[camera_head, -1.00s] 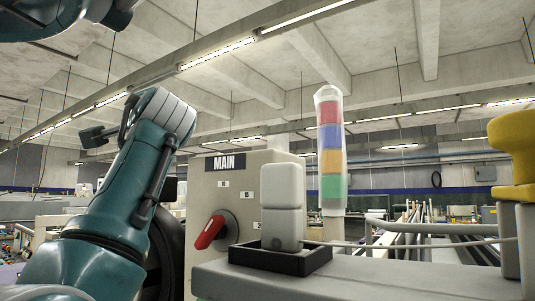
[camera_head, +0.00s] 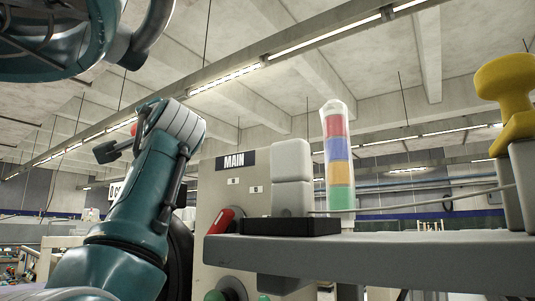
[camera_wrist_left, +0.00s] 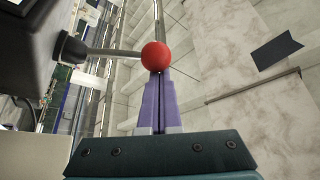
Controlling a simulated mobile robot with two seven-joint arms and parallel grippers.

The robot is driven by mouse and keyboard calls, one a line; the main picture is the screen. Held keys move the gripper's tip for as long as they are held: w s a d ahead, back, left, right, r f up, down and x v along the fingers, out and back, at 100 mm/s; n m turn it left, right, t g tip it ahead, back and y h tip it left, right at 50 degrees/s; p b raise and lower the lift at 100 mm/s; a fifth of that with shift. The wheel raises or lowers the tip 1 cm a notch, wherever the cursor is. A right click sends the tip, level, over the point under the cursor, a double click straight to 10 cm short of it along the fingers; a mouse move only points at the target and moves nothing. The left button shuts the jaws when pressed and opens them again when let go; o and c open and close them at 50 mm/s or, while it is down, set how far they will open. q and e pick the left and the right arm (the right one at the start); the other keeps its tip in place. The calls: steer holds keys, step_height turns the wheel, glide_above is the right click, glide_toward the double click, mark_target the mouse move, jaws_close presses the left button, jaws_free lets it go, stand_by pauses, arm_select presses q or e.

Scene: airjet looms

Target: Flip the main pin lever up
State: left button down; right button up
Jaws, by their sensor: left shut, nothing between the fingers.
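A lever with a round red knob (camera_wrist_left: 155,56) shows in the left wrist view. Its grey rod (camera_wrist_left: 112,53) runs left to a dark mount. My left gripper (camera_wrist_left: 159,80) has its purple fingers shut together, with nothing between them. The knob is right at the fingertips; I cannot tell whether they touch. In the head view a small bit of red (camera_head: 133,130) shows behind my arm, perhaps the same knob. The fingers are hidden there. The panel marked MAIN (camera_head: 234,160) carries a red rotary handle (camera_head: 222,220). My right gripper is not in view.
A grey ledge (camera_head: 400,262) reaches across the lower right, in front of the panel. A white block (camera_head: 292,190) stands behind it, near a striped signal tower (camera_head: 338,160). A yellow knob (camera_head: 508,90) is at the right edge. Round buttons sit low on the panel.

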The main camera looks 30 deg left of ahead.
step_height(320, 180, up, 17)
steer(key=p, duration=1.6)
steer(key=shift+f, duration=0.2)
